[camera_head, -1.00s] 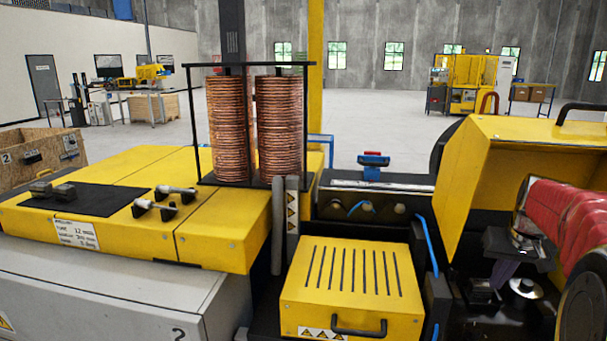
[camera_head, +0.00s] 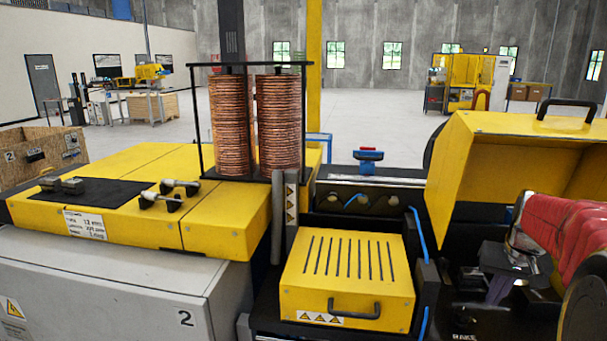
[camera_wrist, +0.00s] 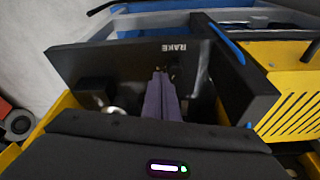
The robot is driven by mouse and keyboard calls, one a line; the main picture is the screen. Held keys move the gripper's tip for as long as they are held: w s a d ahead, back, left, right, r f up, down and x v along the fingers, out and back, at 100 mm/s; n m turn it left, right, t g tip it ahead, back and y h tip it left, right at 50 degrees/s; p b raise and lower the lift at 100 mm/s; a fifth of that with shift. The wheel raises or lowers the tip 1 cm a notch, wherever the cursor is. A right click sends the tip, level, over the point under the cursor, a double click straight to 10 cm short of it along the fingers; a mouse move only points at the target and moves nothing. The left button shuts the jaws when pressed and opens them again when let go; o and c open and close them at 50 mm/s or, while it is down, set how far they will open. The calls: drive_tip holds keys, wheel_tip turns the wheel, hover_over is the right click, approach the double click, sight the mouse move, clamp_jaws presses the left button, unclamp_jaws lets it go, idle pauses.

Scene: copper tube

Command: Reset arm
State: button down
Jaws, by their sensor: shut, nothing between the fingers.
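My gripper (camera_head: 497,292) is at the right of the head view, low in front of the open yellow hood (camera_head: 490,170). Its purple fingers point down and are shut with nothing between them. My red-sleeved arm reaches in from the right edge. Two stacks of copper tube coils (camera_head: 228,125) (camera_head: 279,122) stand in a black frame on the yellow machine, well left of my gripper.
A slotted yellow cover (camera_head: 345,275) with a black handle lies left of my gripper. A blue tube (camera_head: 418,235) runs up beside it. The yellow machine top (camera_head: 100,215) carries small clamps (camera_head: 160,198). A wooden crate (camera_head: 40,155) is far left. Open floor lies behind.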

drive_tip(key=s+a+n+t, duration=0.1)
drive_tip(key=s+a+n, duration=0.1)
drive_tip(key=s+a, duration=0.8)
drive_tip(key=s+a+r+n+t+y, duration=0.1)
drive_tip(key=s+a+n, duration=0.1)
drive_tip(key=s+a, duration=0.9)
drive_tip(key=shift+s+a+r+n+t, duration=0.3)
drive_tip(key=shift+a+n, duration=0.1)
drive_tip(key=shift+a, duration=3.7)
